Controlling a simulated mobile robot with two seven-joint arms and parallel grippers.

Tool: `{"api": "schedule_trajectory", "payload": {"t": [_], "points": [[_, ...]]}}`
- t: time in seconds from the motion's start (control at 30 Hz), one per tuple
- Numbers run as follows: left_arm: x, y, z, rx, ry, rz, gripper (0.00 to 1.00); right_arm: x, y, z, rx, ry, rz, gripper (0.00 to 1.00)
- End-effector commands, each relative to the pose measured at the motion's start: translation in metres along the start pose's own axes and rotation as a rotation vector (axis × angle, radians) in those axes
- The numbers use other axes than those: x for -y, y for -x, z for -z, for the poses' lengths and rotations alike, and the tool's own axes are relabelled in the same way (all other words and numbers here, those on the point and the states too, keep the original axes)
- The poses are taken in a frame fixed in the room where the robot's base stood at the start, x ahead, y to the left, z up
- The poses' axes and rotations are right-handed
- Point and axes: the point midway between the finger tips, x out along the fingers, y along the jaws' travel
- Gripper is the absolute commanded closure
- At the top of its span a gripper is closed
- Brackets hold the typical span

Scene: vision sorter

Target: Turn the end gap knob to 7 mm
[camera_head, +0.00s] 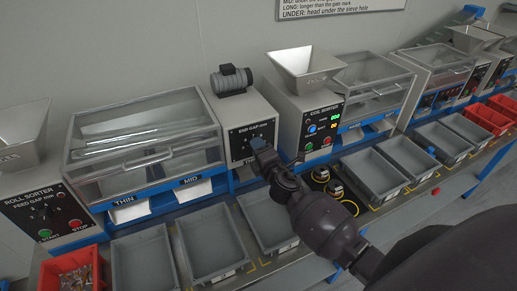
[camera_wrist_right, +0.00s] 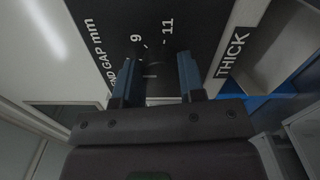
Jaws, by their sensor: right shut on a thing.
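The end gap panel (camera_head: 240,150) is a black plate on a cream housing in the middle of the head view. My right gripper (camera_head: 258,144) is at this panel and covers the knob there. In the right wrist view the gripper's blue fingers (camera_wrist_right: 157,75) stand on either side of the dark end gap knob (camera_wrist_right: 160,72), shut on it. The numbers 9 and 11 show beyond the fingers. A short white line shows between the fingers, but I cannot tell which value the knob points to. My left gripper is not in view.
A clear-lidded roll sorter (camera_head: 145,140) stands to the left, and the coil sorter (camera_head: 312,118) to the right. Grey bins (camera_head: 208,245) line the bench below. A red bin (camera_head: 72,272) with small parts sits at front left.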

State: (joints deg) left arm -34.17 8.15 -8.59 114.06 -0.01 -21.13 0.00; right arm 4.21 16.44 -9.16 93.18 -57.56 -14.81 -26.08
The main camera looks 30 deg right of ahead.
Motion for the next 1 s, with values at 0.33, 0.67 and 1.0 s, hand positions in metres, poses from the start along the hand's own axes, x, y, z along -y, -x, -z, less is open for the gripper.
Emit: {"api": "schedule_trajectory", "payload": {"t": [0.33, 0.67, 1.0], "points": [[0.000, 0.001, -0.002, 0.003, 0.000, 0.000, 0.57, -0.001, 0.000, 0.001, -0.002, 0.000, -0.001, 0.87], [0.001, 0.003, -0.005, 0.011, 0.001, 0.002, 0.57, 0.000, 0.000, 0.000, -0.001, 0.000, 0.000, 0.38], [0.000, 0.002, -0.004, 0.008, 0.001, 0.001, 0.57, 0.001, 0.020, 0.000, -0.001, -0.001, 0.002, 0.38]]}}
